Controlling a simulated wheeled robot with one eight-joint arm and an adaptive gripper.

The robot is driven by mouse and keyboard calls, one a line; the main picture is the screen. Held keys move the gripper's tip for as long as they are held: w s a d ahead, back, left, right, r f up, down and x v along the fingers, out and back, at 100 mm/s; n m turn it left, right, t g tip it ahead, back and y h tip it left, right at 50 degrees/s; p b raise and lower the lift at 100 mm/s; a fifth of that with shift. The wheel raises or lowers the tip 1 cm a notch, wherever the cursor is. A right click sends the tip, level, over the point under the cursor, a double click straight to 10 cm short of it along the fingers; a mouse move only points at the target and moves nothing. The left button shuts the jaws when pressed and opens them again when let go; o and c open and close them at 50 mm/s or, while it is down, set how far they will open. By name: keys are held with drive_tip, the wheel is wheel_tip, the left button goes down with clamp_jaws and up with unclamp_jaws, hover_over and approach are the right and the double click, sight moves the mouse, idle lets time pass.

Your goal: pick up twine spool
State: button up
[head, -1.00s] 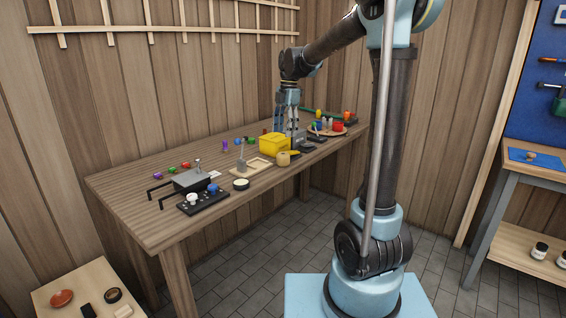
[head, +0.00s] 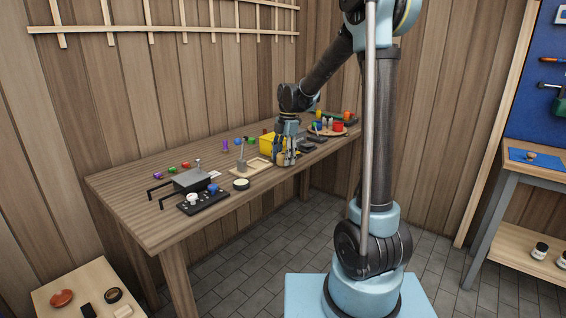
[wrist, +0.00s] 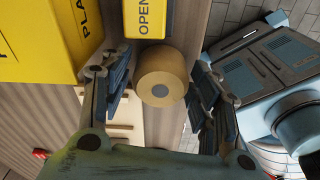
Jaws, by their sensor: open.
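The twine spool (wrist: 163,70) is a tan roll with a dark centre hole. In the wrist view it stands on the bench between the two spread fingers of my gripper (wrist: 160,100), with a gap on each side. In the head view my gripper (head: 285,158) is lowered at the bench's front edge and largely hides the spool. The gripper is open and holds nothing.
A yellow box (wrist: 40,38) with lettering is close to the left finger, and a yellow piece marked OPEN (wrist: 147,16) lies just beyond the spool. A pale wooden tray (head: 252,167) is to the left. The wooden bench (head: 150,220) has free room at its front left.

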drive_tip(key=shift+f, duration=0.3)
drive_tip(key=shift+c, duration=0.6)
drive_tip(key=c, duration=0.7)
drive_tip(key=shift+r, duration=0.15)
